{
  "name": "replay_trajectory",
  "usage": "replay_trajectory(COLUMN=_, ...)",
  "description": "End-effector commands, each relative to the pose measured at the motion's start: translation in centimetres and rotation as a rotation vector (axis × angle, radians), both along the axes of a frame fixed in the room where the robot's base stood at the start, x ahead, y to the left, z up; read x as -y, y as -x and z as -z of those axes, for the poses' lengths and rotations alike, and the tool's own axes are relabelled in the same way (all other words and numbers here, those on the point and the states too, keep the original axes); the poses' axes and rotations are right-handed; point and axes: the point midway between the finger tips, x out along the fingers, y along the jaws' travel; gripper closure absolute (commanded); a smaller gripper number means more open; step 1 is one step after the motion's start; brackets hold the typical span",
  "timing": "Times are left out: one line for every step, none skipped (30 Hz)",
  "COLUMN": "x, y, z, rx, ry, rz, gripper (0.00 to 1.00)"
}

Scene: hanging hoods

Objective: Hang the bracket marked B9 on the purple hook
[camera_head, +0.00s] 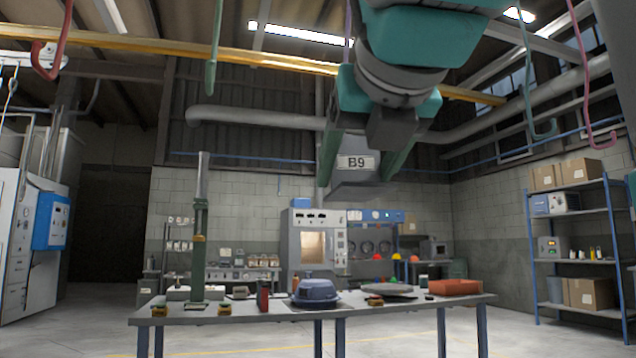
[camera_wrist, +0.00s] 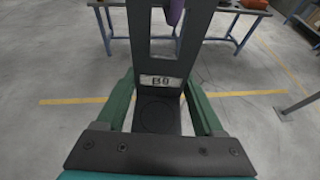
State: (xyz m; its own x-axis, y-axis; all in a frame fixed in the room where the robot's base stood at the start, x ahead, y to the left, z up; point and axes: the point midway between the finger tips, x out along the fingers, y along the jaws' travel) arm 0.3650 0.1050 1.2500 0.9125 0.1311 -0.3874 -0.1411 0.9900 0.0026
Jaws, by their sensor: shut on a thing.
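My gripper (camera_head: 357,165) hangs high in the head view, its two green fingers shut on the grey bracket marked B9 (camera_head: 352,188). The label faces the head camera. In the wrist view the bracket (camera_wrist: 193,35) is a dark upright frame with a rectangular opening above its B9 label, between my fingers (camera_wrist: 160,105). A thin purple hook shank (camera_head: 347,25) comes down from above and goes behind my arm; its lower end is hidden there. A purple piece of the hook (camera_wrist: 175,12) shows at the opening's top in the wrist view. I cannot tell whether it touches or passes through.
A red hook (camera_head: 55,55) and a green hook (camera_head: 212,70) hang to the left. A teal hook (camera_head: 543,130) and a pink hook (camera_head: 600,135) hang to the right. A yellow beam (camera_head: 180,45) crosses overhead. A workbench (camera_head: 260,312) with several items stands below.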

Motion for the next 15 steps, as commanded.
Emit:
replay_trajectory(x=-0.15, y=0.13, z=0.08, rx=0.004, ry=0.002, rz=-0.001, gripper=1.0)
replay_trajectory(x=-0.15, y=0.13, z=0.13, rx=0.004, ry=0.002, rz=-0.001, gripper=1.0)
replay_trajectory(x=-0.15, y=0.14, z=0.0, rx=0.004, ry=0.002, rz=-0.001, gripper=1.0)
replay_trajectory(x=-0.16, y=0.15, z=-0.01, rx=0.004, ry=0.002, rz=-0.001, gripper=1.0)
replay_trajectory(x=-0.17, y=0.16, z=-0.02, rx=0.004, ry=0.002, rz=-0.001, gripper=1.0)
replay_trajectory(x=-0.17, y=0.17, z=-0.03, rx=0.004, ry=0.002, rz=-0.001, gripper=1.0)
replay_trajectory(x=-0.18, y=0.17, z=-0.03, rx=0.004, ry=0.002, rz=-0.001, gripper=1.0)
replay_trajectory(x=-0.18, y=0.18, z=-0.03, rx=0.004, ry=0.002, rz=-0.001, gripper=1.0)
replay_trajectory(x=-0.19, y=0.18, z=-0.03, rx=0.005, ry=0.003, rz=-0.002, gripper=0.26)
replay_trajectory(x=-0.19, y=0.19, z=-0.03, rx=0.005, ry=0.003, rz=-0.002, gripper=0.22)
replay_trajectory(x=-0.2, y=0.19, z=-0.03, rx=0.005, ry=0.003, rz=-0.002, gripper=0.19)
replay_trajectory(x=-0.21, y=0.19, z=-0.03, rx=0.005, ry=0.003, rz=-0.002, gripper=0.15)
replay_trajectory(x=-0.21, y=0.2, z=-0.04, rx=0.005, ry=0.003, rz=-0.002, gripper=0.11)
replay_trajectory(x=-0.21, y=0.2, z=-0.03, rx=0.005, ry=0.003, rz=-0.002, gripper=0.08)
replay_trajectory(x=-0.22, y=0.21, z=-0.03, rx=0.005, ry=0.003, rz=-0.002, gripper=0.03)
